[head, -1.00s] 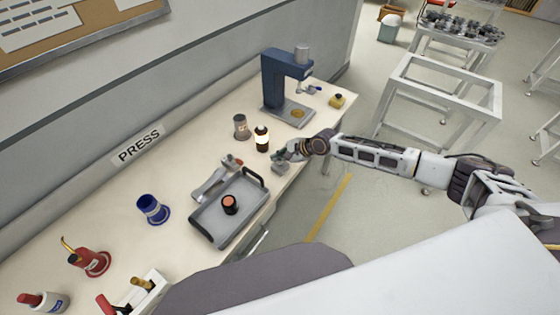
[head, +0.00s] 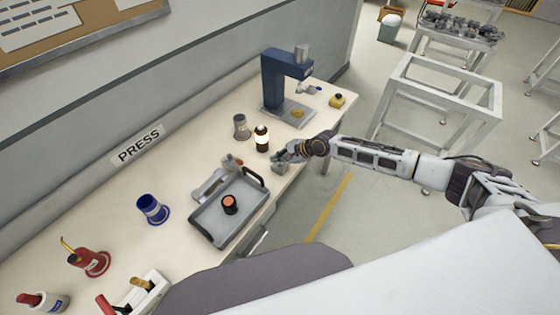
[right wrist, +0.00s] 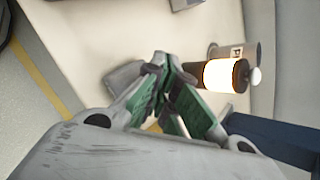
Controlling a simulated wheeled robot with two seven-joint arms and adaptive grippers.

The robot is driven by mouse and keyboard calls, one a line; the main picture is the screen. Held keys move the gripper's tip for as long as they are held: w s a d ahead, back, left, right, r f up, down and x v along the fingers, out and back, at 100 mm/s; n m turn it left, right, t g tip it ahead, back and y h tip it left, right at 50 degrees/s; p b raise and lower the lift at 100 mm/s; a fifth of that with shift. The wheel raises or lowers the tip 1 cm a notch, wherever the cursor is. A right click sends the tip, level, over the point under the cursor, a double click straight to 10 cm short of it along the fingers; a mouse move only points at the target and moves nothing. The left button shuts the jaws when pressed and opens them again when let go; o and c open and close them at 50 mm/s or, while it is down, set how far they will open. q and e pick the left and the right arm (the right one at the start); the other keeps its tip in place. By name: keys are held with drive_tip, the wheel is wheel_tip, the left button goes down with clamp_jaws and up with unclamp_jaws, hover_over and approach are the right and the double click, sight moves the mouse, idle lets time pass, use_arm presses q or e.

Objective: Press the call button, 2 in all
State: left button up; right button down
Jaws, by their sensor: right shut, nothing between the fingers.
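A small grey box (head: 280,168), which looks like the call button's housing, sits near the bench's front edge; its top is mostly hidden by my right gripper (head: 283,157). The gripper is shut and empty, its tips at or just above the box; I cannot tell whether they touch it. In the right wrist view the closed fingers (right wrist: 166,68) are beside the grey box (right wrist: 124,76). A dark lamp with a glowing white band (head: 262,138) stands just behind the box and also shows in the right wrist view (right wrist: 222,76). My left gripper is out of view.
A grey tray (head: 212,232) with an orange-topped dark cylinder lies left of the box. Blue and red holders (head: 152,209) are at left.

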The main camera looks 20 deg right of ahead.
sight(279, 163)
drive_tip(key=shift+f, duration=0.2)
idle(0.3)
drive_tip(key=shift+r, duration=0.1)
idle(0.3)
drive_tip(key=shift+r+p, duration=0.95)
drive_tip(key=shift+p, duration=0.35)
drive_tip(key=shift+r, duration=0.1)
drive_tip(key=shift+r+p, duration=0.6)
drive_tip(key=shift+r, duration=1.8)
